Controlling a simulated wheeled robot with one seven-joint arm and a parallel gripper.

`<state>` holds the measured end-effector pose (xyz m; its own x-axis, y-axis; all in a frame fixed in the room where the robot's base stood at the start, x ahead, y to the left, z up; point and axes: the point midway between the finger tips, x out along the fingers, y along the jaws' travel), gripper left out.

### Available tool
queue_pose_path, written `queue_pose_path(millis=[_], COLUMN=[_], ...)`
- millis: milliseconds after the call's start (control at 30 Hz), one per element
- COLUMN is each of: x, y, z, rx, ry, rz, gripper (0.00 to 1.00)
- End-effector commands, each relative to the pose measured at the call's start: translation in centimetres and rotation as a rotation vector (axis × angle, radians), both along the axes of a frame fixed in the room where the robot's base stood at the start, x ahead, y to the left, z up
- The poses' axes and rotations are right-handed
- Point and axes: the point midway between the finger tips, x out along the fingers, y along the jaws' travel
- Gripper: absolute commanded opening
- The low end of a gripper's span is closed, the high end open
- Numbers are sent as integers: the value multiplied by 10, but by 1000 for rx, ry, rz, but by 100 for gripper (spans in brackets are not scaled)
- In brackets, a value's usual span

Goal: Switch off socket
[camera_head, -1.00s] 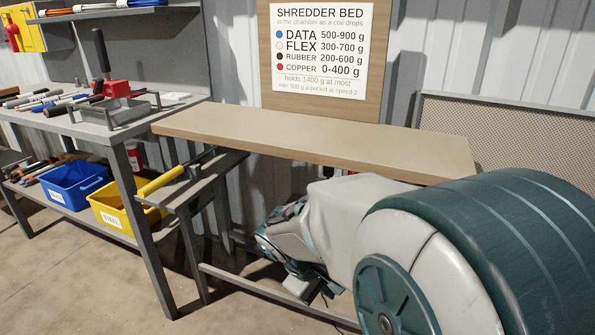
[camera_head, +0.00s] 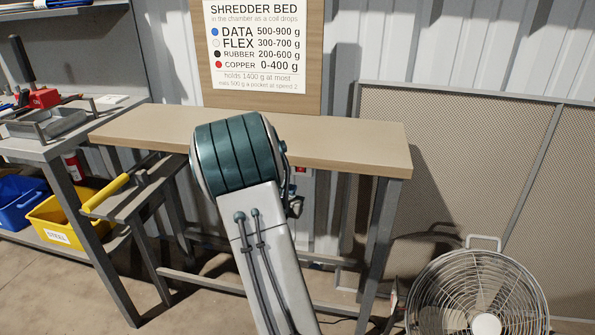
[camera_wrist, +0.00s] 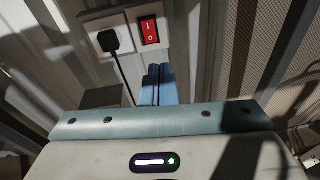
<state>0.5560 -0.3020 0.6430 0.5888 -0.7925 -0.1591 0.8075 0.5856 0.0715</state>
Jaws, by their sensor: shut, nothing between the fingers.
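In the wrist view, a white double wall plate (camera_wrist: 129,28) is on the ribbed wall. A black plug (camera_wrist: 108,40) sits in its left half, its cable hanging down. A red rocker switch (camera_wrist: 149,31) marked I above and O below is in the right half; I cannot tell which side is pressed. My gripper (camera_wrist: 158,72) is shut and empty, its blue fingertips a little below the switch and apparently apart from it. In the head view, the red switch (camera_head: 300,170) shows as a small patch below the bench top, beside my arm, which hides most of the gripper.
The wooden bench top (camera_head: 350,150) stands over the socket, with a grey bench leg (camera_head: 381,240) to the right. A round fan (camera_head: 480,295) stands at the lower right before a mesh panel (camera_head: 450,170). A yellow-handled tool (camera_head: 105,193) lies on a low stand at the left.

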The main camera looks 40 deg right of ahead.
Motion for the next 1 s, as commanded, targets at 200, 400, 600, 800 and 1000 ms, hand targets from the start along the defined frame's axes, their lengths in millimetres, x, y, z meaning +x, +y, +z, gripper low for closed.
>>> queue_pose_path(millis=[200,400,600,800,1000], x=[13,13,15,32,57], y=[2,2,-1,-22,-51], z=[-7,-8,-9,-15,-22], rx=[-48,-48,-48,-49,-49], ry=[55,56,55,54,54], rz=[78,80,79,78,77], gripper=[0,0,0,0,0])
